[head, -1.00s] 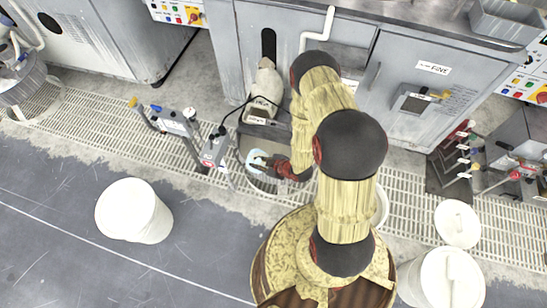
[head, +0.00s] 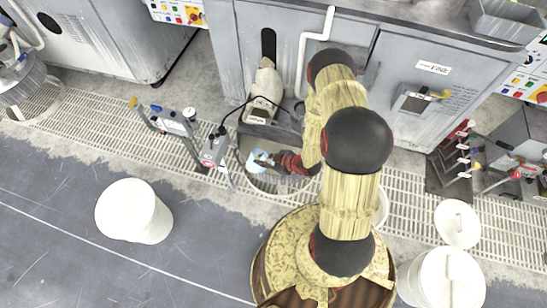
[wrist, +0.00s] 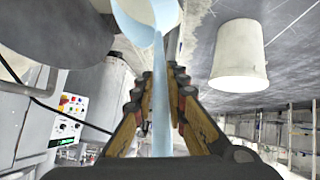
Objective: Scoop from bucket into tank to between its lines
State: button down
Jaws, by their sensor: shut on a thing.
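My gripper (head: 284,161) is shut on the handle of a pale blue scoop (head: 260,159) and holds it over the round grey tank (head: 276,186) in the floor grating. In the wrist view the scoop (wrist: 150,14) shows at the top, its handle running down between my gripper's jaws (wrist: 160,82). The scoop appears tilted; I cannot tell what it contains. The tank's inside is mostly hidden, and its lines and level cannot be read. An open-looking white bucket (head: 133,211) stands at the left on the dark floor; it also shows in the wrist view (wrist: 239,58).
A grey stand with a gauge (head: 214,150) is left of the tank. A beige sack-like object (head: 266,84) and black cable are behind it. Grey cabinets (head: 430,75) close off the back. White containers (head: 452,277) stand at the right. Floor at the left front is clear.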

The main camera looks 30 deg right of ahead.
jog(key=shift+w+d+y, duration=0.15)
jog(key=shift+d+y, duration=0.15)
jog(key=shift+d, duration=0.3)
jog(key=shift+d, duration=0.25)
jog(key=shift+d+f, duration=0.1)
jog(key=shift+d, duration=0.1)
jog(key=shift+w+d+r+m+y, duration=0.15)
jog(key=shift+d+m+y, duration=0.1)
jog(key=shift+d, duration=0.15)
jog(key=shift+d+r+m+y, duration=0.15)
jog(key=shift+d+y, duration=0.15)
jog(key=shift+d, duration=0.1)
jog(key=shift+w+d+r+m+y, duration=0.15)
jog(key=shift+d+m+y, duration=0.1)
jog(key=shift+d, duration=0.15)
jog(key=shift+w+d+r+m+y+b, duration=0.1)
jog(key=shift+d+m+y+b, duration=0.2)
jog(key=shift+d, duration=0.35)
jog(key=shift+d+r+m+y+b, duration=0.1)
jog(key=shift+d+y+b, duration=0.25)
jog(key=shift+d, duration=0.25)
jog(key=shift+w+d+f+m+y+b, duration=0.1)
jog(key=shift+d+f+m+y+b, duration=0.25)
jog(key=shift+d+b, duration=0.4)
jog(key=shift+w+d+f+m+y+b, duration=0.1)
jog(key=shift+d+f+y+b, duration=0.3)
jog(key=shift+d+b, duration=0.3)
jog(key=shift+d, duration=0.1)
